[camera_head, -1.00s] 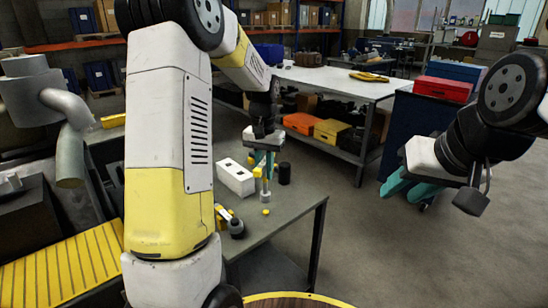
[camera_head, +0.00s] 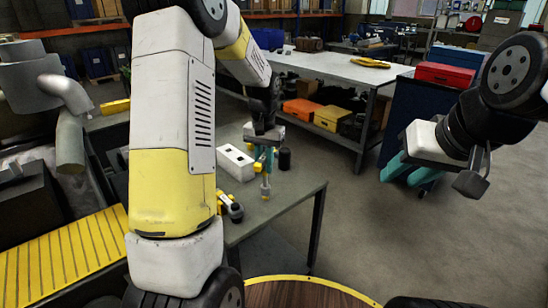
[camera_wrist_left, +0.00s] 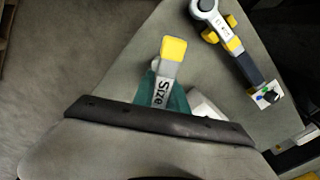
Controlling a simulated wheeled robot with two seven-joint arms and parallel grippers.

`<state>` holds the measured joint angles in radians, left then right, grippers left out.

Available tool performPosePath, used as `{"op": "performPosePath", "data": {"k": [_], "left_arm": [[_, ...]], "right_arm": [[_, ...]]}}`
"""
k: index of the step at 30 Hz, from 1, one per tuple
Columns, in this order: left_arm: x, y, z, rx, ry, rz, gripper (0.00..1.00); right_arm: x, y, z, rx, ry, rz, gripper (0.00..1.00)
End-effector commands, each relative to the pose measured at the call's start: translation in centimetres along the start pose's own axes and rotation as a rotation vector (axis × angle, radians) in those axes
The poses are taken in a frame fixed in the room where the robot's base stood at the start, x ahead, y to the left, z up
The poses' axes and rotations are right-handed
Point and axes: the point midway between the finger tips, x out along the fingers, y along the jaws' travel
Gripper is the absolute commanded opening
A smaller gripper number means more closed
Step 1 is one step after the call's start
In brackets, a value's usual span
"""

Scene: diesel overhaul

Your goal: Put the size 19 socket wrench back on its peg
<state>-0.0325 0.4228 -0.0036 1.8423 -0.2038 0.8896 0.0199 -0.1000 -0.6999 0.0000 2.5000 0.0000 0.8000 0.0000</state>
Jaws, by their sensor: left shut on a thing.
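My left gripper (camera_head: 264,160) is shut on the socket wrench (camera_head: 266,184), which hangs upright over the grey table. A small yellow piece (camera_head: 266,198) is at the wrench's lower end; I cannot tell whether the two touch. A second wrench-like tool (camera_head: 231,207) lies on the table, and its dark handle and label show in the left wrist view (camera_wrist_left: 237,47). My right gripper (camera_head: 404,172) is open and empty, away from the table.
A white block with dark holes (camera_head: 235,162) stands just left of my left gripper, and a black cylinder (camera_head: 285,158) just right. The grey table's (camera_head: 300,180) right part is clear. A white workbench (camera_head: 335,82) stands behind.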

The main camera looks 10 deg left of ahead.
Motion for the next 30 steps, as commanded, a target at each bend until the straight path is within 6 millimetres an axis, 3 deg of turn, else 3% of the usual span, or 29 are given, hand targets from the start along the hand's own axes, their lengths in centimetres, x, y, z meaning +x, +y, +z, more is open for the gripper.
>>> {"op": "performPosePath", "data": {"k": [24,25,28,30], "left_arm": [[2.3,0.0,0.0,0.000,0.001,0.000,0.00],[2.3,0.0,0.0,0.000,0.001,-0.001,0.20],[2.3,0.0,0.0,0.000,0.001,0.000,0.39],[2.3,0.0,0.0,0.000,0.001,0.000,0.43]], "right_arm": [[0.0,0.0,0.0,0.000,0.000,0.000,0.38],[0.0,0.0,0.0,0.000,0.000,0.000,0.38],[0.0,0.0,0.0,0.000,0.000,0.000,0.38],[0.0,0.0,0.0,0.000,0.000,0.000,0.38]]}}
